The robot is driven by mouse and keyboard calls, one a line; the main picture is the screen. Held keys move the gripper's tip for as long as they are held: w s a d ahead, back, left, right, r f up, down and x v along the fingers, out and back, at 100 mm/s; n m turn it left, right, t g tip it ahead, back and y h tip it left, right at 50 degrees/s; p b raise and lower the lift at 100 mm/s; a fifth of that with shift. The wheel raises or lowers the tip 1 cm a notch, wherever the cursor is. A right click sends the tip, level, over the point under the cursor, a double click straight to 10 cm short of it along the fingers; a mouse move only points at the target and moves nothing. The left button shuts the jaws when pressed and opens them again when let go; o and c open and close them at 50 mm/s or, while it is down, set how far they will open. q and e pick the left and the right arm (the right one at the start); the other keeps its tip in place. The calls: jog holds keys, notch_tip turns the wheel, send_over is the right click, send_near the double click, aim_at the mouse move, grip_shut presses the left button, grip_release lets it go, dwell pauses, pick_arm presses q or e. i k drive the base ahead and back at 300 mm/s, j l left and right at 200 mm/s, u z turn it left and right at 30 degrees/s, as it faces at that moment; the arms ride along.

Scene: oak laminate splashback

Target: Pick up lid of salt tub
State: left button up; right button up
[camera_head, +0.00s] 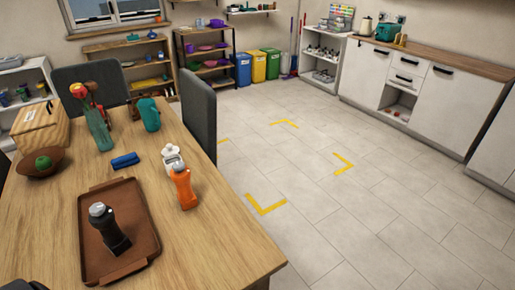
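A small white tub (173,162) stands on the wooden table, right of the blue block and just behind an orange bottle. It looks like the salt tub. A pale lid (171,150) appears to sit on its top, though the detail is too small to be sure. The orange bottle hides part of the tub's lower front.
Chairs (199,110) stand behind. Floor to the right is clear.

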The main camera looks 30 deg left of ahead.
aim_at(170, 149)
jog(key=i+l+z, duration=0.15)
jog(key=z, duration=0.25)
jog(key=i+l+z, duration=0.15)
jog(key=l+z, duration=0.25)
jog(key=i+z, duration=0.2)
jog(key=z, duration=0.25)
jog(key=i+j+u, duration=0.1)
jog(key=i+u, duration=0.4)
jog(key=i+l+u, duration=0.1)
jog(key=i+u, duration=0.35)
jog(key=i+l+u, duration=0.25)
jog(key=i+u, duration=0.25)
jog(key=i+j+u, duration=0.15)
jog(key=u, duration=0.25)
jog(key=i+u, duration=0.65)
jog(key=u, duration=0.2)
jog(key=i+u, duration=0.25)
jog(key=u, duration=0.2)
jog(key=i+l+u, duration=0.2)
jog(key=u, duration=0.2)
jog(key=i+j, duration=0.8)
jog(key=j, duration=0.2)
